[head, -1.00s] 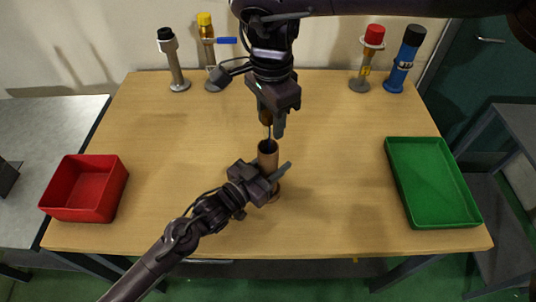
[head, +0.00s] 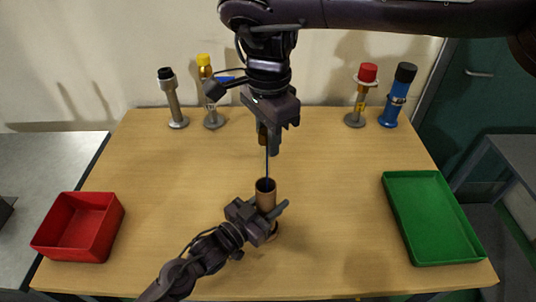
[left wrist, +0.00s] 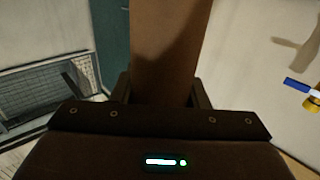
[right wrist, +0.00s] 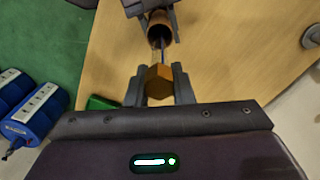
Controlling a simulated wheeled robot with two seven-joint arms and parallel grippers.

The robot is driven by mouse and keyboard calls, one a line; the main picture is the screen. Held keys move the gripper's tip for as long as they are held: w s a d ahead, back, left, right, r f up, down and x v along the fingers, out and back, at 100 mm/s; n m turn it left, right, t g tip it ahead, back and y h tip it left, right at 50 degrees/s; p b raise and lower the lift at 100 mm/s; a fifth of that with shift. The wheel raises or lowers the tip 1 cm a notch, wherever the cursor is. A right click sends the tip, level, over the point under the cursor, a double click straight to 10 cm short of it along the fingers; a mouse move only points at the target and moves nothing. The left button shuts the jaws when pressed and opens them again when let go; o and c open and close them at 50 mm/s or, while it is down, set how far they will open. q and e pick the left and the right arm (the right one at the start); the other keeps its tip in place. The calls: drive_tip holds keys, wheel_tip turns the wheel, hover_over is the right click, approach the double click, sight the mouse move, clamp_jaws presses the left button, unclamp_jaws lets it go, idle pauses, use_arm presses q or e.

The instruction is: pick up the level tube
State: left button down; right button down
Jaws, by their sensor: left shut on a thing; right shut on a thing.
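A brown open-topped tube (head: 265,193) stands upright over the table's middle. My left gripper (head: 266,218) is shut around it; the tube also fills the middle of the left wrist view (left wrist: 170,50). My right gripper (head: 270,143) is above the tube, shut on an amber-brown hexagonal cap (right wrist: 159,82). A thin dark rod (head: 267,165) hangs from this cap, its lower end inside the tube's mouth and hidden. The cap is clear of the tube. I cannot tell which piece is named the level tube.
At the back stand a black-capped grey cylinder (head: 173,100), a yellow-capped one (head: 205,75), a red-capped one (head: 361,98) and a black-capped blue one (head: 397,98). A red bin (head: 60,246) is at left, a green tray (head: 418,262) at right. The table (head: 340,205) between is clear.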

wheel_tip(320, 180, up, 13)
drive_tip(key=s, duration=1.8)
drive_tip(key=shift+f, duration=0.1)
use_arm(q)
drive_tip(key=c, duration=0.7)
unclamp_jaws()
drive_tip(key=shift+c, duration=0.2)
drive_tip(key=v, duration=1.2)
